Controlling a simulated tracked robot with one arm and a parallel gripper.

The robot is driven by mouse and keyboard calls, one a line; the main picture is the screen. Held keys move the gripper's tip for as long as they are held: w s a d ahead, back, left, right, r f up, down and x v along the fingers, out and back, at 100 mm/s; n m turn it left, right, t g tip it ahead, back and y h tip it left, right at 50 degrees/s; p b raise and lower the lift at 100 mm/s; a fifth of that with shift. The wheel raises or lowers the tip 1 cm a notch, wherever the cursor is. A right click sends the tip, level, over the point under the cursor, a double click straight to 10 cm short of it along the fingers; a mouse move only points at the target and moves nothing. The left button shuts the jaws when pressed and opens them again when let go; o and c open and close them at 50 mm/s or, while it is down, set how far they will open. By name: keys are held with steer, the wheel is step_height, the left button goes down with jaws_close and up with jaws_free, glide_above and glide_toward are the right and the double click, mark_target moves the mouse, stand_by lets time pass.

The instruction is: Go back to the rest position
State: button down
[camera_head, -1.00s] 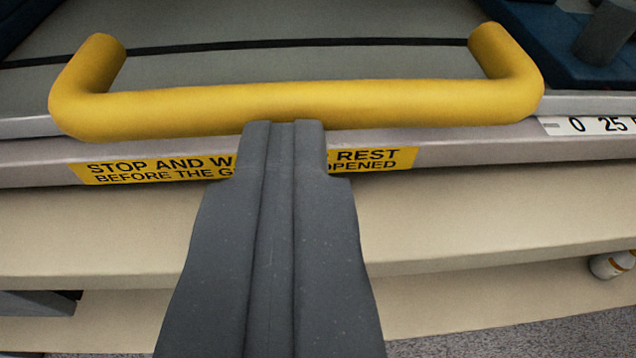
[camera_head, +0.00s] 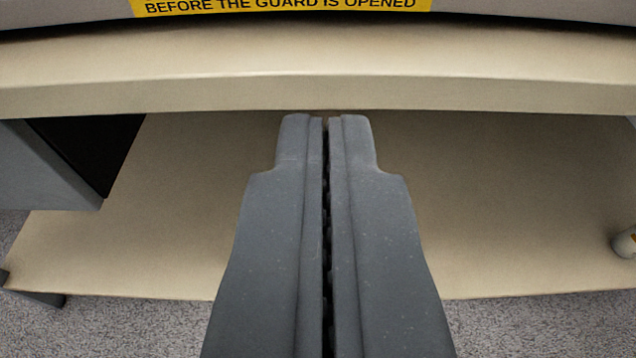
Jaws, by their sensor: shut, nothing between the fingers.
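My gripper (camera_head: 326,122) is in the lower middle of the view, with its two dark grey fingers side by side and only a thin dark gap between them. It is shut and holds nothing. The fingertips appear just below the front edge of the beige bench top (camera_head: 480,92), over the lower shelf in the picture. I cannot tell how far they are from the edge.
A yellow label (camera_head: 280,7) reading "BEFORE THE GUARD IS OPENED" is at the top, partly cut off. A beige lower shelf (camera_head: 180,230) spans below the bench top. A grey and black box (camera_head: 50,165) is at the left. Grey carpet (camera_head: 120,328) shows below.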

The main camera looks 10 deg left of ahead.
step_height(320, 180, up, 30)
steer(key=d+h+p, duration=0.2)
steer(key=p, duration=0.3)
steer(key=s+a+r+p, duration=0.1)
steer(key=s+a+r, duration=0.2)
steer(key=r, duration=0.6)
steer(key=s+a+r+p, duration=0.1)
steer(key=s+a+r, duration=0.2)
steer(key=s+r, duration=0.5)
steer(key=s+a+r+m+p, duration=0.1)
steer(key=s+a+r, duration=0.2)
steer(key=r, duration=0.7)
steer(key=v, duration=0.2)
steer(key=shift+s, duration=0.3)
